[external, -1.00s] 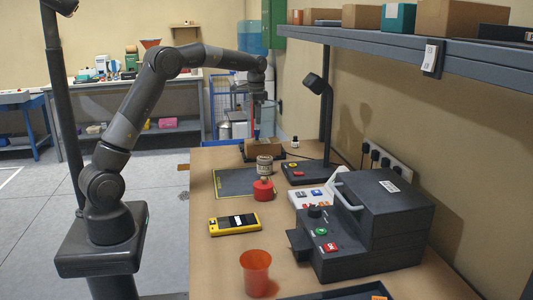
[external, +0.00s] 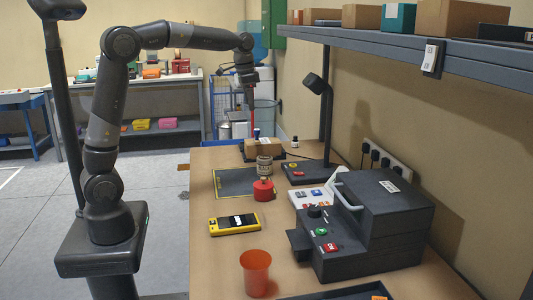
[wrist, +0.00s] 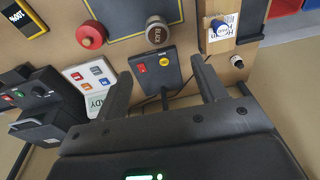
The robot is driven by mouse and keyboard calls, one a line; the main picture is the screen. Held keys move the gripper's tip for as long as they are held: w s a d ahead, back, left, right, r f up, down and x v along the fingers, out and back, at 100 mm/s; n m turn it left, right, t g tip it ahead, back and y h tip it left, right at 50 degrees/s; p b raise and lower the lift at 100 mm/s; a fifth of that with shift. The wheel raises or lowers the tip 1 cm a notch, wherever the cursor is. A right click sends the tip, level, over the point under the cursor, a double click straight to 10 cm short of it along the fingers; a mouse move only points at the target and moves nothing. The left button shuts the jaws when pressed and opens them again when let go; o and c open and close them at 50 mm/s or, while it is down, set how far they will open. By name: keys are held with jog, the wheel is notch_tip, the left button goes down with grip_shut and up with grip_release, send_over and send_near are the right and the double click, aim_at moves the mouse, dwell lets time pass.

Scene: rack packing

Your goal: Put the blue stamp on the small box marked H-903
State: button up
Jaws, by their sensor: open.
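The blue stamp (external: 256,133) stands on top of a small brown box (external: 267,147) at the far end of the bench. In the wrist view the stamp (wrist: 220,27) is at the upper right, on or beside the white label of the box (wrist: 216,7). The label is only partly readable, and I cannot make out H-903. My gripper (external: 248,80) is raised above the box, clear of it. In the wrist view its two fingers (wrist: 162,86) are wide apart with nothing between them, and the stamp is outside them.
A jar labelled BLACK (wrist: 157,32) and a red round object (external: 263,190) stand near the dark mat (external: 232,183). A lamp stand (external: 325,120) rises right of the box. A dark machine (external: 365,230), yellow device (external: 234,224) and orange cup (external: 256,272) are nearer. A shelf (external: 410,50) overhangs.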

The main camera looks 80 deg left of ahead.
jog(key=s+d+r+t, duration=0.1)
jog(key=s+d+t, duration=0.1)
jog(key=s+d, duration=1.1)
jog(key=s+d+f+t, duration=0.1)
jog(key=s+d+f, duration=0.2)
jog(key=s, duration=0.3)
jog(key=s+d+f+t, duration=0.1)
jog(key=s+d+f, duration=0.3)
jog(key=s+d, duration=0.2)
jog(key=shift+s+h, duration=0.3)
jog(key=shift+s, duration=0.15)
